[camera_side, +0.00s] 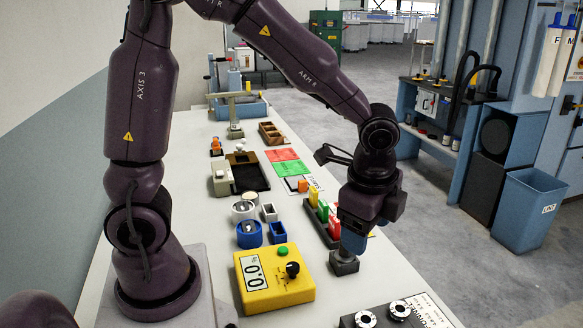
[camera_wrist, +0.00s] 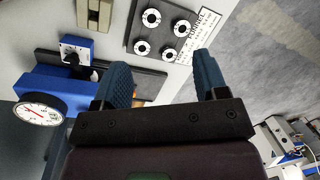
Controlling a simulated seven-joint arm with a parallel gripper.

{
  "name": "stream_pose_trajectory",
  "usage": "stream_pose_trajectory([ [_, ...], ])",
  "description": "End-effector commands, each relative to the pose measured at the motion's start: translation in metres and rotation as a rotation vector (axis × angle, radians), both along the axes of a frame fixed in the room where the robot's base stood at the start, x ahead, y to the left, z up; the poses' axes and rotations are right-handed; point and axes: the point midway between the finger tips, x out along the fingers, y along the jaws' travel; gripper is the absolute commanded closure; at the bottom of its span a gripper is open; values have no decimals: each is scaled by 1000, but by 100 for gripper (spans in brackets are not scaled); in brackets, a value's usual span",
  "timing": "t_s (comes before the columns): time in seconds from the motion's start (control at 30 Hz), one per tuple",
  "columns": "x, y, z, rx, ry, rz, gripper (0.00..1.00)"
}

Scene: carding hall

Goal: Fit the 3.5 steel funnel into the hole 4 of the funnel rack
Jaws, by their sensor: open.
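My gripper (camera_side: 352,243) points down over the right part of the table in the side view, just above a small dark grey block (camera_side: 344,264). I cannot tell whether they touch. In the wrist view, my gripper's blue fingers (camera_wrist: 162,78) stand wide apart with nothing visibly held. The funnel rack (camera_wrist: 150,34) is a dark plate with several white-ringed holes and a white label starting "FUNNEL", ahead of the fingers. In the side view the rack (camera_side: 383,317) is cut by the bottom edge. The hole numbers are unreadable. I cannot make out the 3.5 steel funnel in either view.
A yellow meter (camera_side: 272,279) reading 0.0 stands left of my gripper. Blue containers (camera_side: 249,234) and a rack of colored pieces (camera_side: 325,220) stand behind. The wrist view shows a round gauge (camera_wrist: 40,113). The table strip between meter and funnel rack looks clear.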

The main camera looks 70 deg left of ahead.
Motion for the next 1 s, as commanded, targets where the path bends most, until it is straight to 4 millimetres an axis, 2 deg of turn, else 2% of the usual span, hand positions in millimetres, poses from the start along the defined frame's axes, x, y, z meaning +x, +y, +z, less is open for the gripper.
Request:
stream_pose_trajectory([
  [0.03,-10,8,22,-12,-58,95,34],
  [0.2,-50,27,72,-105,-218,427,34],
  [0.4,-97,39,105,-277,-360,756,34],
  [0.5,-113,41,111,-351,-397,862,34],
  [0.63,-124,41,114,-408,-418,935,34],
  [1.0,-126,41,115,-420,-422,952,34],
])
